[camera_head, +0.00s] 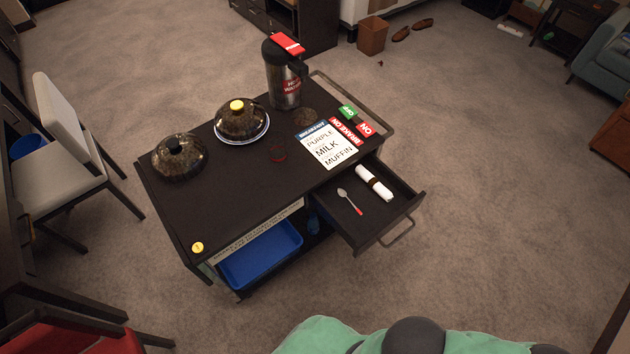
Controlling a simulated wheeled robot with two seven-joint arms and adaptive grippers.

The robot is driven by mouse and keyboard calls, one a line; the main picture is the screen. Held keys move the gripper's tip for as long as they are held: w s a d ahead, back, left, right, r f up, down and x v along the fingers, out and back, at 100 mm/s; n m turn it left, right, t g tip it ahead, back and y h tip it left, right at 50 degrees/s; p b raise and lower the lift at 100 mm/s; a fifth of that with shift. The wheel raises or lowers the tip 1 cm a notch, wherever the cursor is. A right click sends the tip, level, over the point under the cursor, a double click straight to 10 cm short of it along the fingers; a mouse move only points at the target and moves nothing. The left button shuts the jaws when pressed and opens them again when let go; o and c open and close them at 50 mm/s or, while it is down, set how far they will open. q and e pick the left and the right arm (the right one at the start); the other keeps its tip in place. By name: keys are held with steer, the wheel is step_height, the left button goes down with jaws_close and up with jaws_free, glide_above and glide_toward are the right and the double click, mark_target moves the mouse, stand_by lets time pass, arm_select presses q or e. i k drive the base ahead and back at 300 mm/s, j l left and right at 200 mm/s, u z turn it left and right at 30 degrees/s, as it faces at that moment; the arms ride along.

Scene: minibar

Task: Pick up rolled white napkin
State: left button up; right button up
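The rolled white napkin (374,183) lies in the open drawer (379,217) on the right side of the dark cart (219,202). A dark band wraps its middle. A spoon with a red handle end (350,202) lies beside it, apart, to its left. Neither of my grippers shows in the head view. Part of my own green and dark body is at the bottom edge.
On the cart top stand two domed dishes (242,121) (179,157), a steel flask (284,75) and a printed card (326,145). A blue tray (261,255) sits below. A chair (58,148) stands left. Carpet right of the cart is clear.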

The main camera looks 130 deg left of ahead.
mark_target(373, 182)
steer(key=u, duration=0.45)
steer(key=l+u, duration=0.15)
steer(key=u, duration=0.75)
steer(key=l+u, duration=0.1)
steer(key=u, duration=0.35)
steer(key=l+u, duration=0.1)
steer(key=u, duration=0.35)
